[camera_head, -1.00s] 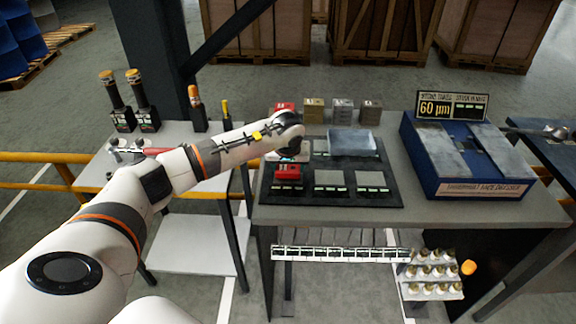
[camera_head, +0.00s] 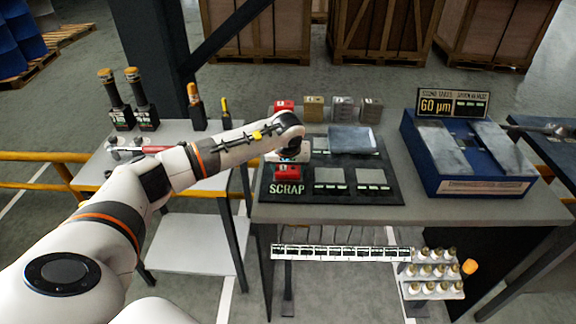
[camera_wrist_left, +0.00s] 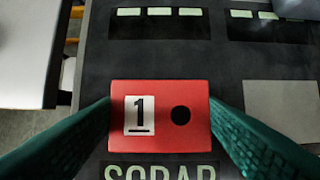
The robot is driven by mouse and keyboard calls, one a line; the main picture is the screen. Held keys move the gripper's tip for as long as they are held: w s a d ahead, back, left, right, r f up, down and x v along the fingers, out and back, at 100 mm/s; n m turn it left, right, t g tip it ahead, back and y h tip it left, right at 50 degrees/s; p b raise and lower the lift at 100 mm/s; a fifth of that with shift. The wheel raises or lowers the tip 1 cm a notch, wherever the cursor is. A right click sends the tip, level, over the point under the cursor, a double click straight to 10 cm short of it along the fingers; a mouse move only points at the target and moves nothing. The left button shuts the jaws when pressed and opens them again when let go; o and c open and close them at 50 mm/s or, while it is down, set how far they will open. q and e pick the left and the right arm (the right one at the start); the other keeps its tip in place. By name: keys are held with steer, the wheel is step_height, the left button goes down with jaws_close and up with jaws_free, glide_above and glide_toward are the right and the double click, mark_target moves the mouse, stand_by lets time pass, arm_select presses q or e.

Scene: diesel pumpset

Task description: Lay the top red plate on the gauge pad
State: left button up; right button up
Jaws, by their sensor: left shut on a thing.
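A red plate (camera_head: 287,171) marked "1" lies above the SCRAP label on the black mat (camera_head: 340,202). It fills the middle of the left wrist view (camera_wrist_left: 160,139), with a white number tag and a dark round hole. My left gripper (camera_head: 288,158) points down over it. Its two green fingers (camera_wrist_left: 160,122) are at the plate's left and right sides, shut on it. I cannot tell whether other plates lie under it. No gauge pad can be picked out by name. My right gripper is not in view.
A red block (camera_head: 284,107) and several metal-coloured blocks stand along the back of the table. A grey-blue slab (camera_head: 352,142) lies behind grey squares on the mat. A blue box (camera_head: 462,160) with a "60 µm" sign (camera_head: 452,103) stands at the right.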

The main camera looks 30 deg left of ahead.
arm_select(q)
steer(key=shift+f, duration=0.15)
steer(key=o, duration=1.4)
steer(key=shift+c, duration=0.2)
steer(key=b+v, duration=0.2)
steer(key=v, duration=1)
step_height(320, 180, up, 6)
steer(key=p, duration=0.4)
